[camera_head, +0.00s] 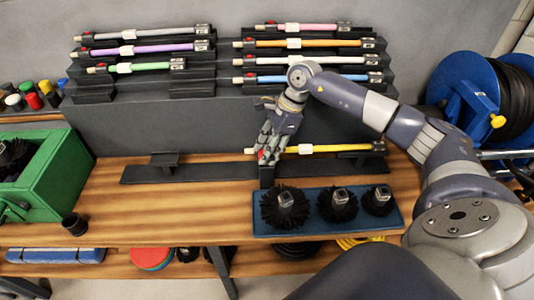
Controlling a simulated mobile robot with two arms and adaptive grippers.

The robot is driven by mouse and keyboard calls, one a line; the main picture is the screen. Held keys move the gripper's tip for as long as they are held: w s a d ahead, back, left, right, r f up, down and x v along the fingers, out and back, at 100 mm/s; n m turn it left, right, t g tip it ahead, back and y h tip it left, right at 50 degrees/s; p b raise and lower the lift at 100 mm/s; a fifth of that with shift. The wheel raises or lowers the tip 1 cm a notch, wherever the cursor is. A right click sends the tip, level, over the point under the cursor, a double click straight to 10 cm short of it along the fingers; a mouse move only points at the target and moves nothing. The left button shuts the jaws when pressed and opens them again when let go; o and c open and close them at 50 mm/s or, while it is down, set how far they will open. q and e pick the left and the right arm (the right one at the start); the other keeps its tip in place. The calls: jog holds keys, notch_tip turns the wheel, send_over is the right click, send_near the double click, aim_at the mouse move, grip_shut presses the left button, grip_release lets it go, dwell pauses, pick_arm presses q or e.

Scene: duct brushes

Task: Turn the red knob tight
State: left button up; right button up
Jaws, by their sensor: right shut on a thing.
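A yellow rod (335,148) with a white sleeve (305,149) lies level on a low dark stand above the wooden bench. My right gripper (267,157) reaches down to the rod's left end and is shut on the red knob there. Only slivers of red show between the fingers, so most of the knob and the rod's left end are hidden. How tight the knob is cannot be told. My left gripper is not in view.
Behind, a dark stepped rack holds several coloured rods, including a purple rod (160,48). In front, a blue tray (310,222) holds three black brushes. A green box (62,175) stands left, a blue hose reel (470,78) right.

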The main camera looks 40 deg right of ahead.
jog(key=m+t+b, duration=0.1)
jog(key=m+b, duration=0.1)
jog(key=m, duration=0.1)
jog(key=m+t+h+b, duration=0.1)
jog(key=m+b, duration=0.1)
jog(key=m, duration=0.1)
jog(key=shift+s+a+f+h, duration=0.1)
jog(key=shift+s+f+h, duration=0.1)
jog(key=shift+h, duration=0.1)
jog(key=m+b, duration=0.1)
jog(key=m, duration=0.1)
jog(key=m+t+h+b, duration=0.1)
jog(key=m+b, duration=0.1)
jog(key=m, duration=0.1)
jog(key=shift+a+r+h, duration=0.1)
jog(key=shift+r+h, duration=0.1)
jog(key=shift+h, duration=0.1)
jog(key=shift+m, duration=0.4)
jog(key=o, duration=1)
jog(key=shift+o, duration=0.2)
jog(key=shift+r, duration=0.15)
jog(key=v, duration=1.1)
jog(key=shift+s+r, duration=0.2)
jog(key=shift+r, duration=0.15)
